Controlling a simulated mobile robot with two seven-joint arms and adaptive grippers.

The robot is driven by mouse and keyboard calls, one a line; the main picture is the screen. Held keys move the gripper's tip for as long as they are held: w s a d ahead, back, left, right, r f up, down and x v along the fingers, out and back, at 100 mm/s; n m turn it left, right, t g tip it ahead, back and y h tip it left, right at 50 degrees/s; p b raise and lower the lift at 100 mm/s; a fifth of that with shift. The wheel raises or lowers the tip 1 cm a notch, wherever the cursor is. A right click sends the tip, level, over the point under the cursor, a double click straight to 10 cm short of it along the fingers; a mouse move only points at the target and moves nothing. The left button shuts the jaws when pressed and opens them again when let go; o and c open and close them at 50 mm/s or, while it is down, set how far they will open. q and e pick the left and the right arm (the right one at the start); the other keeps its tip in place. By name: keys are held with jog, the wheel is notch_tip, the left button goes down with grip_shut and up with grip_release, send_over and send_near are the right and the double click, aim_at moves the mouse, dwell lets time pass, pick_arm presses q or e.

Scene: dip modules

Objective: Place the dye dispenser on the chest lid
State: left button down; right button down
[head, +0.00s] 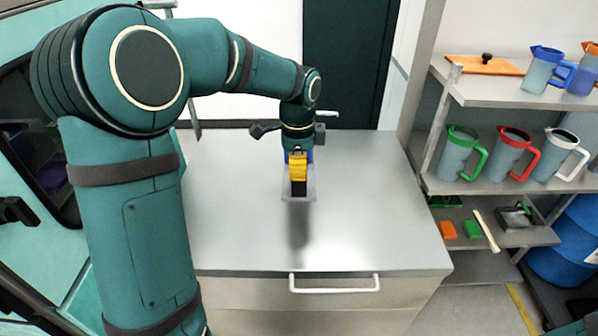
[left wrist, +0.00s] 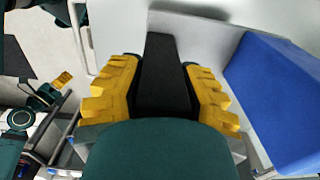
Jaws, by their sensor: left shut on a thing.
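The dye dispenser (head: 285,188) shows in the head view as a pale grey body with a blue part behind the fingers. It is over the middle of the chest lid (head: 370,215), a broad metallic grey top. Whether its base touches the lid, I cannot tell. My left gripper (head: 298,168) points down and its yellow fingers are shut on the dispenser. In the left wrist view the left gripper's fingers (left wrist: 164,92) flank a black bar, with the dispenser's blue part (left wrist: 272,95) at right. My right gripper (left wrist: 55,88) seems to show small at left there; its jaws are unclear.
The chest has a white front handle (head: 335,288). At right, a shelf unit (head: 500,188) holds several pitchers, including a green-handled one (head: 460,152). A blue barrel (head: 570,245) stands beyond it. The lid around the dispenser is clear.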

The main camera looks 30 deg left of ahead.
aim_at(298, 195)
pick_arm(q)
jog(key=shift+w+a, duration=0.1)
jog(key=shift+w, duration=0.1)
jog(key=shift+f, duration=0.4)
notch_tip(298, 195, down, 9)
jog(key=shift+f+b, duration=0.1)
jog(key=shift+b, duration=0.4)
jog(key=c, duration=0.6)
grip_release()
jog(key=shift+c, duration=0.2)
notch_tip(298, 195, up, 12)
jog(key=p, duration=0.1)
jog(key=shift+s, duration=0.1)
